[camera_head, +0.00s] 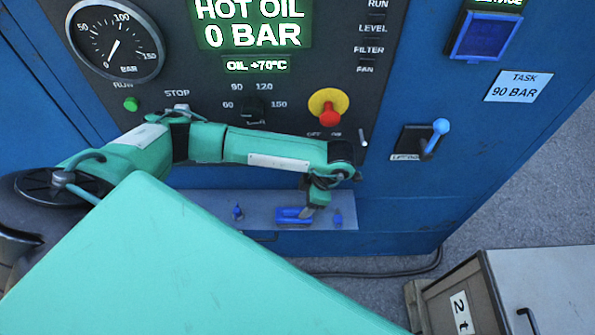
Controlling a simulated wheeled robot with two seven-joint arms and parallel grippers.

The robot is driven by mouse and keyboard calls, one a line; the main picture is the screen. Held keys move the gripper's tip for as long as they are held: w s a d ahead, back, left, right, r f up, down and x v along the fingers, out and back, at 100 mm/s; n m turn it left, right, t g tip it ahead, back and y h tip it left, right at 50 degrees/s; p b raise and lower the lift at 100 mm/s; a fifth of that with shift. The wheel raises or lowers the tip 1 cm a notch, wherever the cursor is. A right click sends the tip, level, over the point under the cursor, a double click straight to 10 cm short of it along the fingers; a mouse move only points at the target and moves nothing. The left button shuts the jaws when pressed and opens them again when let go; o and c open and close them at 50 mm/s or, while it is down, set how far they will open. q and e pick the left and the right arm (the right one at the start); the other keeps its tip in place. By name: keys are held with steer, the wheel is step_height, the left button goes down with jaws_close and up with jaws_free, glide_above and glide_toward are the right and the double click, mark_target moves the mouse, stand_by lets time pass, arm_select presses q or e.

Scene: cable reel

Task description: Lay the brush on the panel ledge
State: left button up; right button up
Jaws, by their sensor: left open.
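The panel ledge (262,199) is a grey shelf along the lower front of the blue cabinet. A small blue object, which looks like the brush (289,214), lies on the ledge right of its middle. My left gripper (309,211) reaches down over the ledge at the right end of this blue object, with its jaws open. Its fingers partly cover the object, and I cannot tell whether they touch it. My right gripper is not in view.
Small blue fittings stand on the ledge on either side, left (237,213) and right (338,218). A red knob (329,112) and a blue-tipped lever (437,132) stick out from the cabinet. A grey cabinet (545,285) stands at the lower right.

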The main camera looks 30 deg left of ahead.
arm_select(q)
steer(key=v, duration=0.3)
steer(key=shift+r+p, duration=0.15)
steer(key=shift+p, duration=0.2)
